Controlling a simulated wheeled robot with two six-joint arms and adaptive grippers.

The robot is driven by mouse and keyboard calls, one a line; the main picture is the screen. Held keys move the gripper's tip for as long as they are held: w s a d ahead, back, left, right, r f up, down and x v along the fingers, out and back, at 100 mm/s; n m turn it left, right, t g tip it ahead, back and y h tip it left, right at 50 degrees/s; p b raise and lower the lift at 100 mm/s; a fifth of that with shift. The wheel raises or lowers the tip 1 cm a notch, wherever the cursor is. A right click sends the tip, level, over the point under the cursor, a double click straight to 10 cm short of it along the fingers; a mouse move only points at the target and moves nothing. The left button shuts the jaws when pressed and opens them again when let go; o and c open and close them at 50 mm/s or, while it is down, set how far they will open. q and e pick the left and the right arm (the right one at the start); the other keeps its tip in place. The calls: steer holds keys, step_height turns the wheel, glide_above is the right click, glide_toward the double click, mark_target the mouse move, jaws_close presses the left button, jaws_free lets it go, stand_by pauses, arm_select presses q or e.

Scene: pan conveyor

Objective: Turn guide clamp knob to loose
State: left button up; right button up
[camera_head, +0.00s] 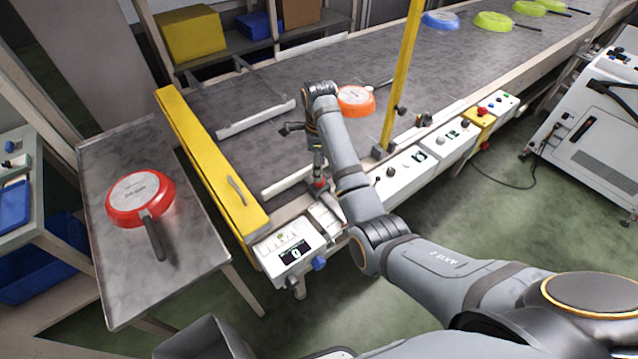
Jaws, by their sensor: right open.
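My right arm reaches in from the lower right over the front edge of the conveyor. My right gripper (318,179) hangs down at the near rail, close to the end control box, and is open. A small red part shows at its fingertips; I cannot tell whether it is the guide clamp knob or whether the fingers touch it. The gripper and arm hide much of this spot. A white guide rail (256,119) lies across the belt to the left, and a shorter rail (287,181) ends near the gripper. My left gripper is not in view.
A control box (281,246) with a display and blue knob (319,264) is at the conveyor corner. A yellow post (402,75) stands right of my arm. An orange pan (356,100) is on the belt (235,95); a red pan (141,198) is on the left table (115,290).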

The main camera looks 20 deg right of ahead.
step_height(320, 180, down, 4)
steer(key=shift+f+p, duration=0.15)
steer(key=shift+p, duration=0.35)
steer(key=shift+f, duration=0.35)
steer(key=c, duration=0.9)
jaws_close()
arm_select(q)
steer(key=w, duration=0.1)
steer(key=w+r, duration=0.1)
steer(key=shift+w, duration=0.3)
